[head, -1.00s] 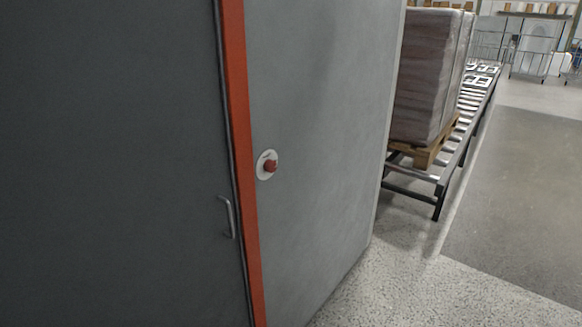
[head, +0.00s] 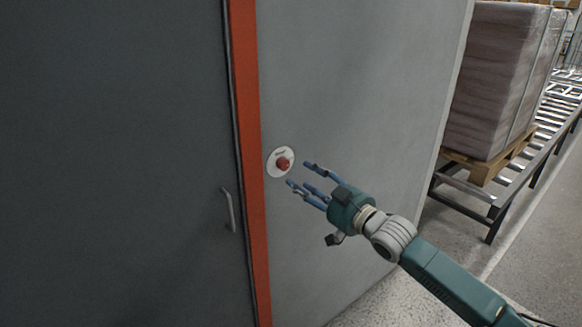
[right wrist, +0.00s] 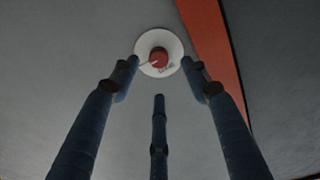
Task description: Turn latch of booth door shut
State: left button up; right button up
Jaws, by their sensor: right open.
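The latch is a red knob (head: 284,163) on a round white plate (head: 274,169), set in the grey booth wall just right of the orange door frame (head: 247,130). The dark grey booth door (head: 110,160) fills the left and looks closed against the frame. My right gripper (head: 302,174) is open, its blue fingers pointing at the knob from the right and a little below. In the right wrist view the red knob (right wrist: 158,57) shows at the top centre, beyond the spread fingers (right wrist: 160,85). No contact shows. My left gripper is out of view.
A metal handle (head: 229,210) sticks out from the door at lower centre. Right of the booth, a wrapped pallet load (head: 500,80) stands on a roller conveyor (head: 480,195). Floor shows between booth and conveyor.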

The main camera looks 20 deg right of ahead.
aim_at(286, 167)
jog(key=x, duration=0.3)
jog(key=p+x, duration=0.1)
jog(key=x, duration=0.3)
jog(key=shift+w+d, duration=0.1)
jog(key=shift+d, duration=0.1)
jog(key=shift+w+a+f, duration=0.1)
jog(key=shift+w+a, duration=0.1)
jog(key=shift+w, duration=0.2)
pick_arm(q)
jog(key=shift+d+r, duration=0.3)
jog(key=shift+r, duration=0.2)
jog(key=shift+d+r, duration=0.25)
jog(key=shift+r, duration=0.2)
pick_arm(e)
jog(key=shift+c, duration=0.3)
jog(key=c, duration=0.9)
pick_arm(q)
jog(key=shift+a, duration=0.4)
pick_arm(e)
jog(key=shift+c, duration=1)
